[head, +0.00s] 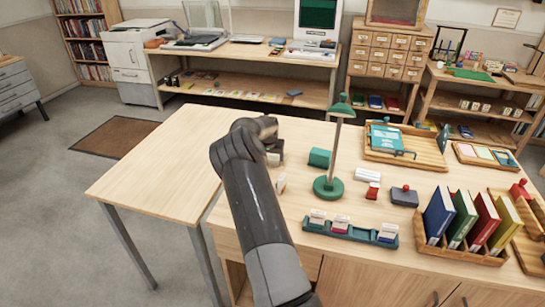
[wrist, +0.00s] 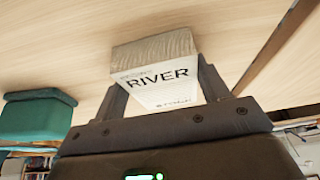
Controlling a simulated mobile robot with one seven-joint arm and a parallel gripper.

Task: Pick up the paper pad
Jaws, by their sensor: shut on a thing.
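My gripper (head: 274,150) is over the left part of the wooden table in the head view, with my arm hiding much of it. In the wrist view, its two fingers (wrist: 163,88) are shut on the sides of the paper pad (wrist: 168,92). The pad is a white block with a ridged grey end face and the word RIVER in dark print. In the head view the pad is mostly hidden by my gripper. I cannot tell whether it touches the tabletop.
A teal box (head: 319,158) is just right of my gripper, and it shows in the wrist view (wrist: 38,115). A green lamp (head: 328,187) stands close by. A green stamp rack (head: 350,231) and upright books (head: 462,220) are further right. The tabletop's left part (head: 160,165) is clear.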

